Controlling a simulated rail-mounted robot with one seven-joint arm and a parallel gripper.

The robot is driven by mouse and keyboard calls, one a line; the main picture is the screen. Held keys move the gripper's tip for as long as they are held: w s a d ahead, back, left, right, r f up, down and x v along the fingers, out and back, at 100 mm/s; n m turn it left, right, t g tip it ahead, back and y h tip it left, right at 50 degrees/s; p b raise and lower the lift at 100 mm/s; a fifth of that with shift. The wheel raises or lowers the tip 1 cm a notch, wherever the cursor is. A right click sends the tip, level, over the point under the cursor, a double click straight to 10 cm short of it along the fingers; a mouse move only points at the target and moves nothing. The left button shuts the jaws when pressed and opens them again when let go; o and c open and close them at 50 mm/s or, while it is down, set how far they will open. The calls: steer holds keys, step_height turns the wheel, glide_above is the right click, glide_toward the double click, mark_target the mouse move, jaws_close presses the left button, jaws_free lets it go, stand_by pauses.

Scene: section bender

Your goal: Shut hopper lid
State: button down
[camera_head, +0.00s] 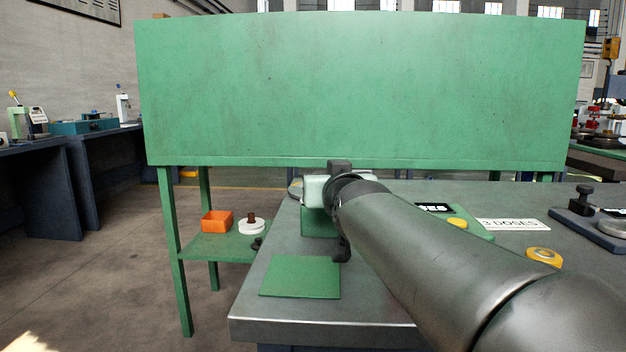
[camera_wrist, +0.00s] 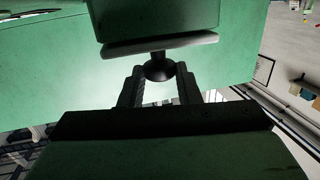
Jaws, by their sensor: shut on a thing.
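The green hopper (camera_head: 318,222) stands near the left end of the metal bench, partly hidden behind my arm, with a pale top part (camera_head: 314,190). In the wrist view, a dark round knob (camera_wrist: 159,67) sticks out from a thin pale-edged plate that looks like the hopper lid (camera_wrist: 165,44). My gripper (camera_wrist: 160,78) has one finger on each side of this knob and is shut on it. In the head view the fingertips and knob are hidden by my wrist, so the lid's angle is hard to tell.
A green plate (camera_head: 300,277) lies flat in front of the hopper. A tall green panel (camera_head: 360,90) stands behind. A low shelf holds an orange bin (camera_head: 217,222) and a white disc (camera_head: 251,226). Yellow buttons (camera_head: 544,257) and a "3 DOSES" label (camera_head: 514,225) are at right.

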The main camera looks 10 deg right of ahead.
steer(key=c, duration=1.1)
jaws_free()
steer(key=shift+o, duration=0.2)
